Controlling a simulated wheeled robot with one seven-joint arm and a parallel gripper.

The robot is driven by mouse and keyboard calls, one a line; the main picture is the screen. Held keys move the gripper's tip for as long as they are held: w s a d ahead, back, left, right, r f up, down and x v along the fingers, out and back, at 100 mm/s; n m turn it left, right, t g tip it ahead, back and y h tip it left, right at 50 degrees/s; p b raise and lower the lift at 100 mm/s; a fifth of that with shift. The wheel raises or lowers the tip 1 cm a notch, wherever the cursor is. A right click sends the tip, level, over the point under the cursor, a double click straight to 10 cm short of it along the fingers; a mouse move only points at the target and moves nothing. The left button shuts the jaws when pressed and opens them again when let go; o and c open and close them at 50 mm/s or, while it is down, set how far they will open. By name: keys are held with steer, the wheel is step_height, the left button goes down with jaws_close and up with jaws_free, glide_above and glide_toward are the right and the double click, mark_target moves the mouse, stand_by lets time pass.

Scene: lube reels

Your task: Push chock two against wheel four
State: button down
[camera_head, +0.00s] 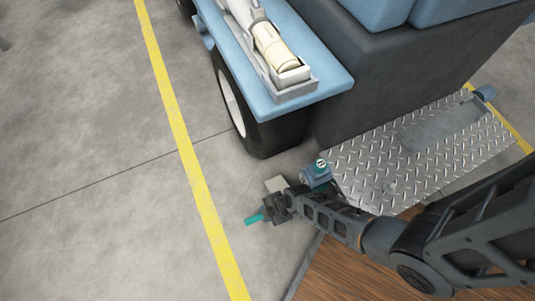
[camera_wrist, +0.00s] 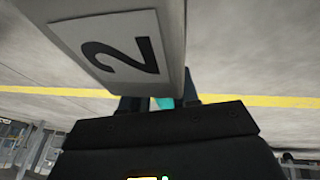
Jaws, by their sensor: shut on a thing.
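Chock two is a light grey block (camera_head: 275,184) with a teal handle, on or just above the concrete floor. In the wrist view the chock (camera_wrist: 178,42) fills the upper middle and shows a white label with a black "2". My gripper (camera_head: 262,213) is shut on the teal handle, which shows between the dark fingers in the wrist view (camera_wrist: 163,103). A black wheel (camera_head: 272,137) with a pale rim stands under the blue vehicle, above the chock in the head view. A strip of floor shows between them. No wheel number is readable.
A diamond-plate step (camera_head: 375,160) lies right of my gripper, with a small blue fitting (camera_head: 317,175) at its corner. A blue fender (camera_head: 325,82) overhangs the wheel. A yellow floor line (camera_head: 190,160) runs left of the wheel; the concrete there is clear.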

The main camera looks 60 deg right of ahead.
steer(key=shift+w+d+f+b, duration=0.1)
steer(key=shift+w+f+b, duration=0.05)
steer(key=shift+f+b, duration=0.15)
steer(key=shift+w+d+f+b, duration=0.1)
steer(key=shift+w+f+b, duration=0.05)
steer(key=shift+f, duration=0.25)
steer(key=shift+w+d+b, duration=0.45)
steer(key=shift+w+d, duration=0.2)
steer(key=shift+w, duration=0.3)
steer(key=shift+w+d+b, duration=0.45)
steer(key=shift+w+d, duration=0.15)
steer(key=shift+w, duration=0.4)
steer(key=shift+w+d+b, duration=0.45)
steer(key=shift+w+d, duration=0.2)
steer(key=shift+w, duration=0.3)
steer(key=c, duration=0.8)
jaws_free()
steer(key=shift+s, duration=0.1)
